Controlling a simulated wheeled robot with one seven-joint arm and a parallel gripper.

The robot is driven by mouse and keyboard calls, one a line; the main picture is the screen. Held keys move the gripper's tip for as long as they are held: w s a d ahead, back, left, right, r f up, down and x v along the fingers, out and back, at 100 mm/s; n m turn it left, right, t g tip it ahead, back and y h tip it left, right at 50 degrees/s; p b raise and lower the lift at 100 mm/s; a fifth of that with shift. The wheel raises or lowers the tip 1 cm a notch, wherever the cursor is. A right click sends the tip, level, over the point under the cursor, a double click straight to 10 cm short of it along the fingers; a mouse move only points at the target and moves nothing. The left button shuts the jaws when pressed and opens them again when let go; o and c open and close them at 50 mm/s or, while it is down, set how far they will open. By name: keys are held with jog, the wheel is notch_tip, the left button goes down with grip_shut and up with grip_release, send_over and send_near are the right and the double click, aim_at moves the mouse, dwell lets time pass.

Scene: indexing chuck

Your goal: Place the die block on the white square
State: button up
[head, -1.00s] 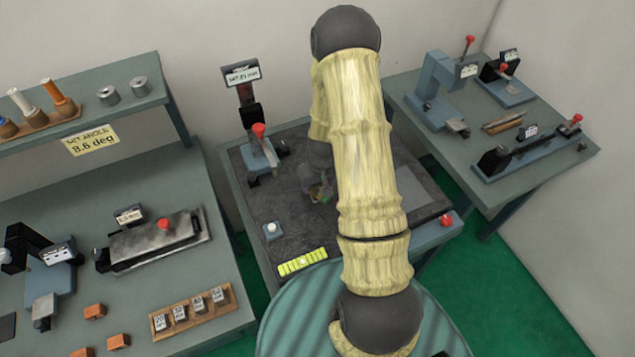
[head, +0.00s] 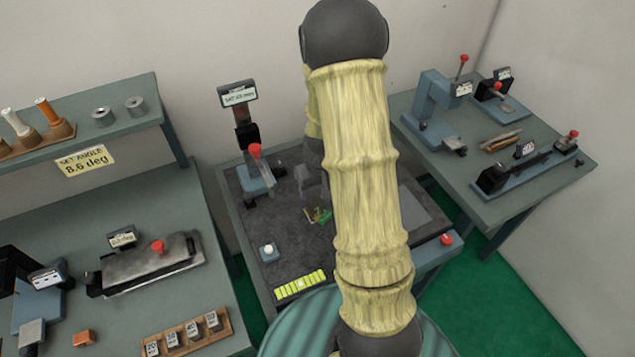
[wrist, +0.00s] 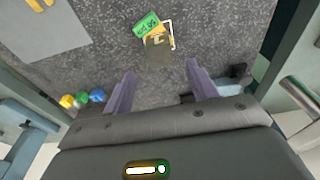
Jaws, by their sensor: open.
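The die block (wrist: 158,50), brass-brown with a dark side, stands on the dark mat at the top of the wrist view. A white square outline (wrist: 173,36) shows along its right and far sides; the block covers much of the square, and I cannot tell whether it is fully inside. A green label (wrist: 146,25) lies against the block's far left. In the head view the block (head: 311,214) is small beside my arm. My gripper (wrist: 160,69) is open and empty, its fingers apart from the block; in the head view the arm partly hides it.
A grey plate (wrist: 40,35) lies left on the mat. Coloured knobs (wrist: 82,99) are at the left of the wrist view.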

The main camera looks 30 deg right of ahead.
aim_at(318, 206)
jog(key=shift+s+r, duration=0.15)
jog(key=shift+r, duration=0.7)
jog(key=shift+s+r, duration=0.15)
jog(key=shift+r, duration=0.65)
jog(key=s+a+r, duration=0.9)
jog(key=s, duration=0.2)
jog(key=shift+s+a+r+t, duration=0.25)
jog(key=shift+a+r+t, duration=0.1)
jog(key=shift+t, duration=0.05)
